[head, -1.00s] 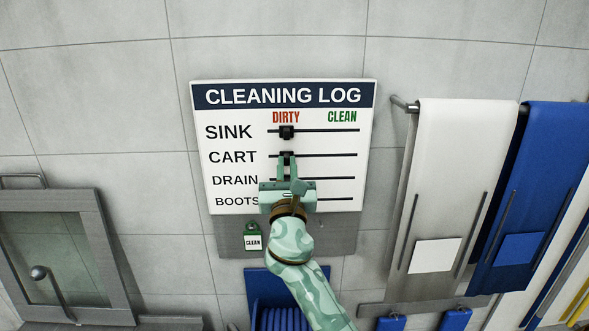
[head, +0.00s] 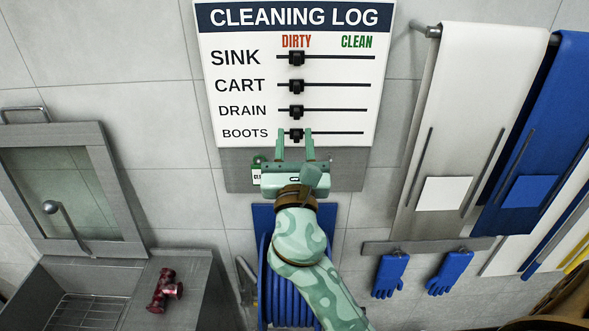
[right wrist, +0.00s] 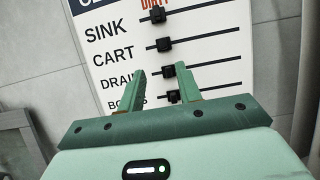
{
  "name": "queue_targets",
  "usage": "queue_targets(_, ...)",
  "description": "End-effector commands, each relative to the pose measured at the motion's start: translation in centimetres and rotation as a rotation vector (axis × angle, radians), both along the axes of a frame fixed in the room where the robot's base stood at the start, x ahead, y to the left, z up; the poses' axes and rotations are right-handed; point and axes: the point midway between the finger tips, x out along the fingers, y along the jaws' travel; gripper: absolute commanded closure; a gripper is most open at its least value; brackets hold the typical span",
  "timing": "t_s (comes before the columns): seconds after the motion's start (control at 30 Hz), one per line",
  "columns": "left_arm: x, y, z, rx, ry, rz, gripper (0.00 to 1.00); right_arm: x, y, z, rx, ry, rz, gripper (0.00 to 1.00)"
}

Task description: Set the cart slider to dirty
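The cleaning log board (head: 232,45) hangs on the wall with rows sink, cart, drain and boots. The cart slider (head: 296,85) is a black knob at the left, dirty end of its track; it also shows in the right wrist view (right wrist: 164,45). The sink, drain and boots knobs also sit at the dirty end. My right gripper (head: 294,132) is open, its two fingers pointing up at the board's lower edge, around the boots row in the picture. It looks empty and apart from the cart slider. My left gripper is not in view.
A blue hose reel (head: 288,275) is under my right arm. Aprons (head: 470,100) and blue gloves (head: 390,275) hang at right. A sink (head: 85,300) with a red valve-like part (head: 165,290) stands at lower left.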

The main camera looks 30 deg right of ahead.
Motion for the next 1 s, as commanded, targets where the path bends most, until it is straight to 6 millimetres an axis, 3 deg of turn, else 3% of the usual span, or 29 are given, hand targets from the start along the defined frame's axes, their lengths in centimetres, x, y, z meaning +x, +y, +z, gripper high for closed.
queue_targets(0.1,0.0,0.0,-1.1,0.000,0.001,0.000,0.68,-1.9,1.1,-1.3,0.003,0.001,0.001,0.65)
queue_targets(0.3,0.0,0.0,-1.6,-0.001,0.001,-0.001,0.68,-3.5,2.0,-1.8,0.002,0.000,0.002,0.65)
queue_targets(0.87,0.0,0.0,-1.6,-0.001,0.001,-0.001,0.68,-3.7,2.1,-1.8,0.008,0.000,0.003,0.65)
queue_targets(1.0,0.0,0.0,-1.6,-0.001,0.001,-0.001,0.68,-4.3,0.6,-4.3,0.197,0.000,0.037,0.65)
